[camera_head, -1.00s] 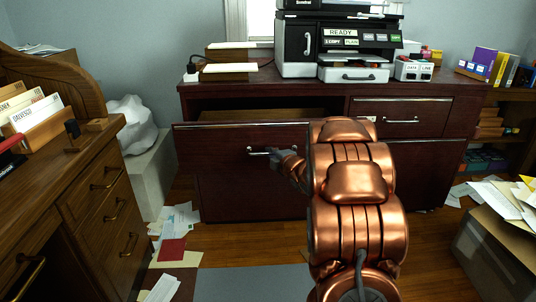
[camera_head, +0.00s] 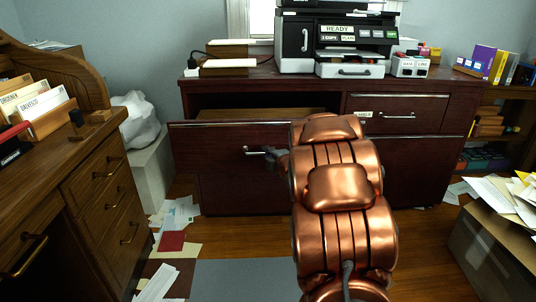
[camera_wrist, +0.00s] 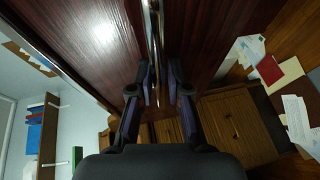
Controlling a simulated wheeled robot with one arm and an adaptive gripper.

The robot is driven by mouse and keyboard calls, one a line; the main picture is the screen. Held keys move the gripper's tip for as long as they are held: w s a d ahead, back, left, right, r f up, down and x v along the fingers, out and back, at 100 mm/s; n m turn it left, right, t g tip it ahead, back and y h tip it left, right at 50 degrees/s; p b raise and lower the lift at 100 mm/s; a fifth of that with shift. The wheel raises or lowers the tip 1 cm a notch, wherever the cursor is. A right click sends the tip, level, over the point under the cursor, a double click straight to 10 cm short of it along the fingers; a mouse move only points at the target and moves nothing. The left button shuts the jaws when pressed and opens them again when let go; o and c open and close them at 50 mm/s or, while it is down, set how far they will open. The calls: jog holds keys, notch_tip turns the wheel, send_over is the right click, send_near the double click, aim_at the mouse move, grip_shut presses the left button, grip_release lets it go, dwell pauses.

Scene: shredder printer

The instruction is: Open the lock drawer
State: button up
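The wide dark-red left drawer (camera_head: 215,150) of the far desk stands pulled out, with its inside showing behind the front panel. No lock shows on it. My gripper (camera_head: 272,157) is at the silver handle (camera_head: 250,151) in the middle of this front, with part of it hidden by my copper arm. In the wrist view, the two fingers of my gripper (camera_wrist: 159,84) are drawn close together on either side of the upright handle bar (camera_wrist: 155,42). They look shut on it, though the exact contact is hard to see.
A smaller right drawer (camera_head: 398,118) is closed. A printer (camera_head: 335,44) stands on the desk. Papers (camera_head: 178,220) litter the floor left of a grey mat (camera_head: 240,282).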

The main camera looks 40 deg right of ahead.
jog(key=o, duration=0.3)
jog(key=shift+s, duration=0.1)
jog(key=v, duration=1.2)
jog(key=shift+o, duration=0.2)
jog(key=shift+a+r, duration=0.1)
jog(key=shift+r, duration=0.05)
